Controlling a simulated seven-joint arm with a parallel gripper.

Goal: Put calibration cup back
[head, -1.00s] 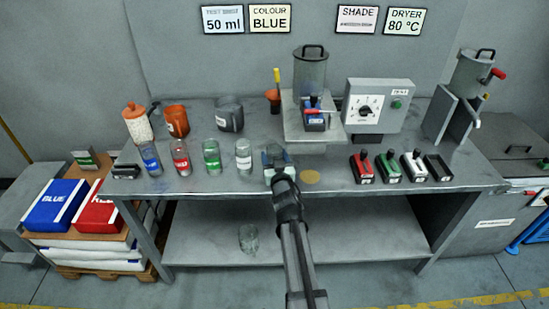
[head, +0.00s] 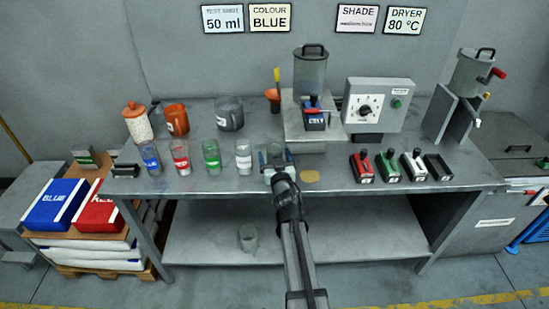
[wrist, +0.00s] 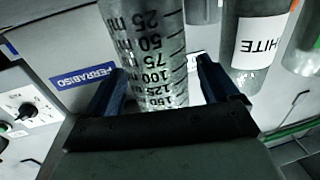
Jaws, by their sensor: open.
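The calibration cup (wrist: 150,45) is a clear cup with black ml graduations, standing between my gripper's fingers in the wrist view. My gripper (wrist: 160,78) is open, with one dark blue finger on each side of the cup. A gap shows on the right side; contact on the left is hard to tell. In the head view my gripper (head: 276,158) is at the front edge of the bench, right of the white-labelled jar (head: 243,158). The cup is mostly hidden there by the gripper.
Blue (head: 150,158), red (head: 181,157) and green (head: 212,157) jars stand in a row to the left. A tan disc (head: 309,176) lies just right of my gripper. A clear vessel (head: 248,238) stands on the lower shelf (head: 340,240). The dosing stand (head: 307,130) is behind.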

